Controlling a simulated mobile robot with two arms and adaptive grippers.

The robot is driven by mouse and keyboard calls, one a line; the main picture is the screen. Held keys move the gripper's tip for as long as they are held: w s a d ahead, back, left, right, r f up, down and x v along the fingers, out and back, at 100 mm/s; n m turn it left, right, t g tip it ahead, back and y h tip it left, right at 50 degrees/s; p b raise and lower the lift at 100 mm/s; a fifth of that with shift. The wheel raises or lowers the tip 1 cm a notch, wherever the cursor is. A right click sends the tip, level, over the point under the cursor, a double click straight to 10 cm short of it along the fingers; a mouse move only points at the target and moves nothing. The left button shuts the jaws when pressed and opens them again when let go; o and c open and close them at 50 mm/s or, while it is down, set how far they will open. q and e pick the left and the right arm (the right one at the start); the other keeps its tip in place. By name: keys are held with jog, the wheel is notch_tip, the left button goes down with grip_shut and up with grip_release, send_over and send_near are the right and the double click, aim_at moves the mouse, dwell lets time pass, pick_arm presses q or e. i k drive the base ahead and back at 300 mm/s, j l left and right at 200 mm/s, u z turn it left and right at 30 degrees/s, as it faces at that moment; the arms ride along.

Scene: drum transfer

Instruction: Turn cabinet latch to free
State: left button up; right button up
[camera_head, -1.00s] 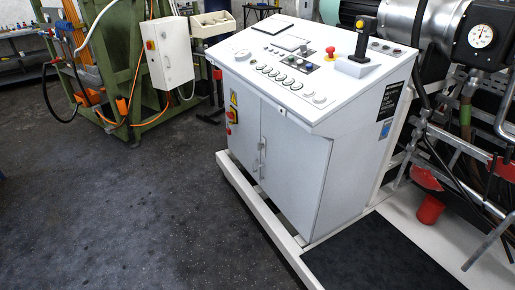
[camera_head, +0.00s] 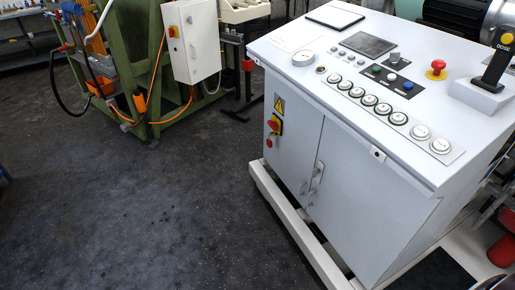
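A white control cabinet (camera_head: 370,205) stands at the right of the head view, with a sloped panel on top. Its two front doors are closed. A small metal latch handle (camera_head: 318,171) sits near the seam between the doors, with another small handle piece (camera_head: 303,188) beside it. Which way the latch is turned is too small to tell. Neither of my grippers is in view.
A white floor rail (camera_head: 300,228) runs along the cabinet's base. A green steel frame (camera_head: 120,60) with hoses and a white box (camera_head: 191,40) stands at the back left. The dark floor (camera_head: 130,210) in front is clear. A red emergency button (camera_head: 437,67) and joystick are on the panel.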

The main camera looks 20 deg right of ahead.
aim_at(317, 171)
jog(key=i+z, duration=0.15)
jog(key=i, duration=0.25)
jog(key=i+j+z, duration=0.15)
jog(key=i, duration=0.25)
jog(key=i+j+z, duration=0.1)
jog(key=i, duration=0.35)
jog(key=i+j+z, duration=0.15)
jog(key=i+j, duration=0.15)
jog(key=i, duration=0.05)
